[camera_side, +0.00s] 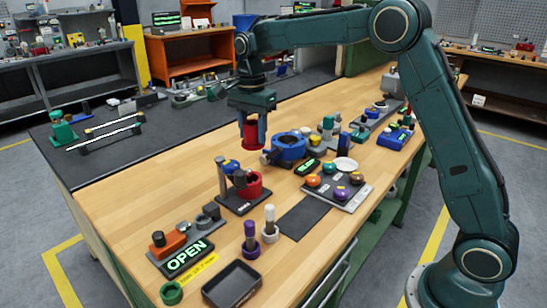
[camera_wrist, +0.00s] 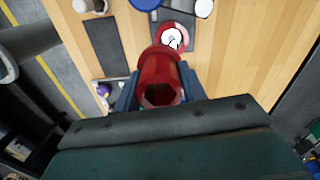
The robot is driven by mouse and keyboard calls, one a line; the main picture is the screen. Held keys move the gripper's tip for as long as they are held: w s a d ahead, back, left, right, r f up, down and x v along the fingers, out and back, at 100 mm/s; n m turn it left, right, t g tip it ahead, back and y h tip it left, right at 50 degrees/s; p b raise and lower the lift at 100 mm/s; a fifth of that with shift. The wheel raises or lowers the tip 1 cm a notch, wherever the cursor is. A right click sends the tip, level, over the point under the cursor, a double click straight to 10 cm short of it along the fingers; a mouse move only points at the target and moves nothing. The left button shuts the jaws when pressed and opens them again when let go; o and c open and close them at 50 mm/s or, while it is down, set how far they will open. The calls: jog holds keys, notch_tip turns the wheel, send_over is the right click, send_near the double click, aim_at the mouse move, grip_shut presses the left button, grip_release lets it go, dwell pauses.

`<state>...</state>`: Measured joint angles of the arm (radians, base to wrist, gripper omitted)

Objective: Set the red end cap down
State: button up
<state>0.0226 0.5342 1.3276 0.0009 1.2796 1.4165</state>
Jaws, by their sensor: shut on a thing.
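The red end cap (camera_side: 253,133) hangs below my gripper (camera_side: 252,121) in the side view, above the wooden bench. My gripper is shut on it. In the wrist view the red end cap (camera_wrist: 161,92) fills the space between the two fingers, its hollow hexagonal opening facing the camera. A gap shows between the cap and the bench in the side view. The cap is behind the dark fixture (camera_side: 232,203), which holds another red part (camera_side: 252,185), and left of the blue valve body (camera_side: 288,147).
Bare wood (camera_side: 150,195) lies left of the cap. Grey posts (camera_side: 221,175) stand up from the dark fixture. An OPEN sign (camera_side: 188,258), a black tray (camera_side: 231,286), a dark mat (camera_side: 303,217) and a plate of colored knobs (camera_side: 345,192) occupy the front and right.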

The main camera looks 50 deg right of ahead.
jog(key=shift+w+d+f, duration=0.1)
jog(key=shift+w+f, duration=0.2)
jog(key=shift+w, duration=0.35)
jog(key=shift+w+d+f, duration=0.1)
jog(key=shift+w+f, duration=0.15)
jog(key=shift+w, duration=0.4)
jog(key=shift+f, duration=0.2)
send_over(249, 169)
jog(key=shift+f, duration=2.75)
jog(key=shift+f, duration=2)
jog(key=o, duration=1.3)
jog(key=shift+f, duration=0.1)
jog(key=shift+c, duration=0.2)
notch_tip(249, 169, up, 14)
